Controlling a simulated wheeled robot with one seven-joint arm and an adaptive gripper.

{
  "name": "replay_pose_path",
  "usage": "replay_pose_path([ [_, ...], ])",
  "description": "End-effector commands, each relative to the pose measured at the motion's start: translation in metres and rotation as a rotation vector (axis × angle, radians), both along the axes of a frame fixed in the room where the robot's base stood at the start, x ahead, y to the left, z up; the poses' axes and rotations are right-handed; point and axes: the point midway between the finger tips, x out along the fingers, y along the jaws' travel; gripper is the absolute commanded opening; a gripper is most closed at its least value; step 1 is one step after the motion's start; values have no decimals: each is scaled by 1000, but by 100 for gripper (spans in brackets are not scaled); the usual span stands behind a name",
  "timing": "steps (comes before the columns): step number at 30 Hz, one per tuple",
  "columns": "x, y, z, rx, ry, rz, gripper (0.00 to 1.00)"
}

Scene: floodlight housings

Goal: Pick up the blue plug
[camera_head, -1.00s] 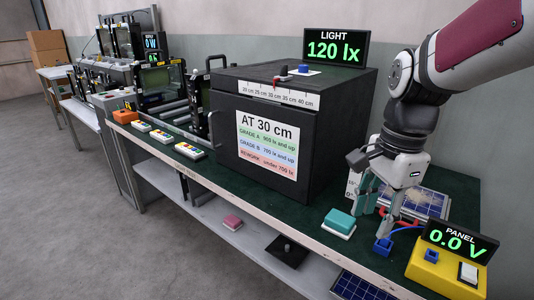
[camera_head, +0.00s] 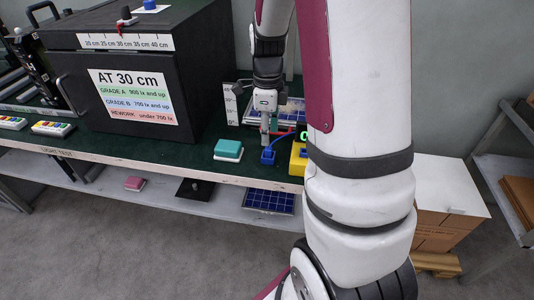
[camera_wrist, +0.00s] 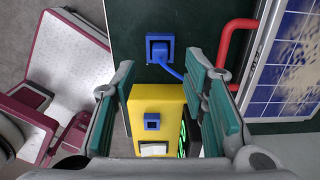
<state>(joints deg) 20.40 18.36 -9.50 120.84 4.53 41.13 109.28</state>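The blue plug (camera_head: 268,156) is on the green table top near its front edge, left of the yellow panel box (camera_head: 298,160). In the wrist view the plug (camera_wrist: 159,48) is a blue block with a blue cable. It shows between and just beyond my fingertips, toward the top of the picture. My gripper (camera_wrist: 162,72) is open, with a teal-padded finger on each side and nothing between them. In the head view my gripper (camera_head: 266,132) points down just above the plug; contact cannot be told there. The yellow box carries a blue socket (camera_wrist: 152,122).
A teal block on a white base (camera_head: 228,150) stands left of the plug. A solar panel (camera_head: 278,110) lies behind my gripper, with a red handle or tube (camera_wrist: 235,45) beside it in the wrist view. A black cabinet (camera_head: 140,80) stands at the left.

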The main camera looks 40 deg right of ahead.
Motion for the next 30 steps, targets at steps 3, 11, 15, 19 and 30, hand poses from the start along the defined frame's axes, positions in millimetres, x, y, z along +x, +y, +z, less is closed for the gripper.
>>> replay_pose_path([
  [3,0,0,-8,1,1,1,40],
  [11,-1,-1,-38,2,3,0,40],
  [15,-1,-1,-55,1,2,1,40],
  [19,-1,-1,-61,0,1,1,40],
  [30,-1,-1,-61,0,0,1,4],
])
